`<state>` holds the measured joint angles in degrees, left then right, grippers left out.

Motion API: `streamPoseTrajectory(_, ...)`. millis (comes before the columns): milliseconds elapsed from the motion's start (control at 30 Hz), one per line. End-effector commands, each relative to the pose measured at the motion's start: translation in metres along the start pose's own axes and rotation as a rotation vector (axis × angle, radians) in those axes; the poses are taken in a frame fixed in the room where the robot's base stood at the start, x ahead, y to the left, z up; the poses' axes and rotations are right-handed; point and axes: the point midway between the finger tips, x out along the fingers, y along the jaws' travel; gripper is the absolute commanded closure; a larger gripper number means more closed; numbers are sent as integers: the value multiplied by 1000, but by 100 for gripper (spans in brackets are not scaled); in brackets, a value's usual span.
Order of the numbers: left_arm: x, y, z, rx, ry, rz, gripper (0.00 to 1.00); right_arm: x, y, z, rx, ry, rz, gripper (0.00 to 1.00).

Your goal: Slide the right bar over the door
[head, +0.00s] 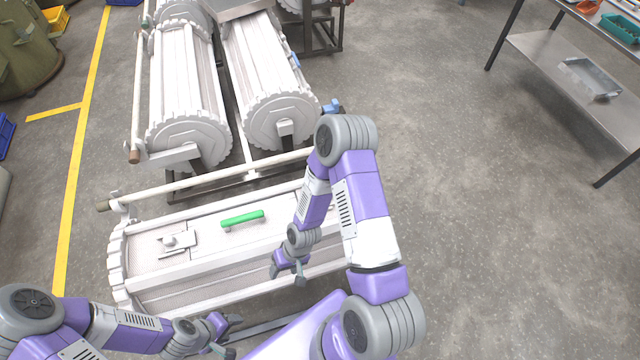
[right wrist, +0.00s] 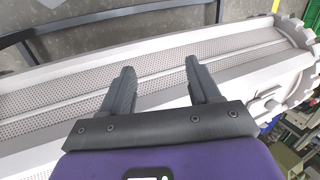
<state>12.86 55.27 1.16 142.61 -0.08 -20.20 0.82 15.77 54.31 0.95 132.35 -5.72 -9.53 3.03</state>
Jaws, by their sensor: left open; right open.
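The nearest white barrel (head: 215,275) lies across the head view, with a door (head: 215,237) in its upper side that bears a green handle (head: 242,218). A small metal plate with a knob (head: 177,242) sits on the door's left part. The right bar cannot be made out; my right arm covers that part of the barrel. My right gripper (head: 287,277) is open and empty, over the barrel's front side, right of the handle. In the right wrist view its fingers (right wrist: 160,70) are apart above perforated panels (right wrist: 215,62). My left gripper (head: 230,336) is open and empty, in front of the barrel.
A white rail (head: 205,182) runs along the barrel's far side. Two more barrels (head: 185,90) (head: 262,75) stand behind it. A metal table (head: 545,50) is at the upper right. The floor (head: 500,240) to the right is clear.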

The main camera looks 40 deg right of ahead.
Motion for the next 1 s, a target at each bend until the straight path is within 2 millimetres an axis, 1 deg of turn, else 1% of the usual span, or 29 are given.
streamPoseTrajectory(33,-3,1,1,0,-2,0,45,-6,11,-30,2,19,9,38)
streamPoseTrajectory(67,-4,1,1,0,-2,0,45,-10,18,-46,0,23,17,38)
streamPoseTrajectory(100,-5,2,1,-1,-2,0,45,-17,30,-68,-3,29,33,38)
streamPoseTrajectory(167,-7,2,2,-1,-3,0,45,-30,52,-99,-4,35,68,38)
streamPoseTrajectory(200,-8,3,2,-1,-3,0,45,-41,67,-118,-3,38,97,38)
streamPoseTrajectory(267,-10,3,2,-1,-3,0,45,-59,92,-144,3,42,145,38)
streamPoseTrajectory(300,-11,4,2,-1,-3,-1,45,-72,108,-158,11,45,179,38)
streamPoseTrajectory(400,-13,4,1,-1,-2,0,45,-104,145,-184,34,47,260,38)
streamPoseTrajectory(500,-14,5,1,-1,-2,0,45,-129,172,-199,58,46,322,38)
streamPoseTrajectory(533,-14,5,1,-1,-2,0,45,-134,178,-202,62,45,336,38)
streamPoseTrajectory(600,-14,5,1,-1,-2,0,45,-142,187,-205,73,44,357,38)
streamPoseTrajectory(633,-13,5,1,-1,-2,0,45,-142,190,-206,75,43,363,38)
streamPoseTrajectory(667,-13,4,1,-1,-2,0,45,-142,192,-206,77,41,367,38)
streamPoseTrajectory(767,-10,3,1,-1,-2,0,45,-131,198,-207,79,40,370,38)
streamPoseTrajectory(1000,0,0,1,-1,-2,0,45,-94,211,-208,79,41,368,38)
